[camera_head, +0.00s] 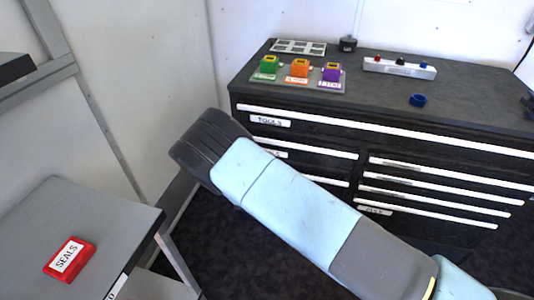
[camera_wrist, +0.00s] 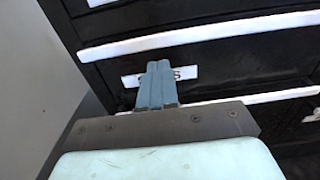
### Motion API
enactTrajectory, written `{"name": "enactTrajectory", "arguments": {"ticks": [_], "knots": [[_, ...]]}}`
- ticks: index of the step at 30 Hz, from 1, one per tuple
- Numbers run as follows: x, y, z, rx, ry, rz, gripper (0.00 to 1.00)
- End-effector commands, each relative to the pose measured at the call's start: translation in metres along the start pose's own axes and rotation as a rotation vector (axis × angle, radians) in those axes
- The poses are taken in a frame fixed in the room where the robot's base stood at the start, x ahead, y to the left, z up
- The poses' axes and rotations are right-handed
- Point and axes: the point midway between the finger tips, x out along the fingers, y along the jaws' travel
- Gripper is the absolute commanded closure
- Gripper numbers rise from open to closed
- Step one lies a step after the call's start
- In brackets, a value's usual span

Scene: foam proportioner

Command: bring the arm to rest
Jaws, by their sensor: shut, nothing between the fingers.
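My arm reaches across the head view from the lower right to the middle left, in front of the black drawer cabinet (camera_head: 400,130). My gripper's fingers are hidden in the head view. In the wrist view my gripper (camera_wrist: 157,68) shows its two blue-grey fingers side by side, shut with nothing between them. Behind the fingertips is a drawer front with a white label (camera_wrist: 185,73), partly covered by them. I cannot tell how far the fingertips are from the drawer.
On the cabinet top are a tray (camera_head: 340,92) with green, orange and purple blocks, a white rack (camera_head: 400,68) and a blue ring (camera_head: 418,100). A grey table (camera_head: 110,215) at the lower left bears a red SEALS box (camera_head: 69,259). Dark floor lies between.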

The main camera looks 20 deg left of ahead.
Motion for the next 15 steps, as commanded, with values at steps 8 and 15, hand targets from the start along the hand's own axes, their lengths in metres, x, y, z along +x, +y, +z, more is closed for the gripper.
{"name": "enactTrajectory", "arguments": {"ticks": [8, 15], "knots": [[-0.049, 0.002, 0.000, 0.000, 0.001, 0.003, 1.00], [-0.066, 0.001, 0.000, 0.000, 0.001, 0.001, 1.00]]}}
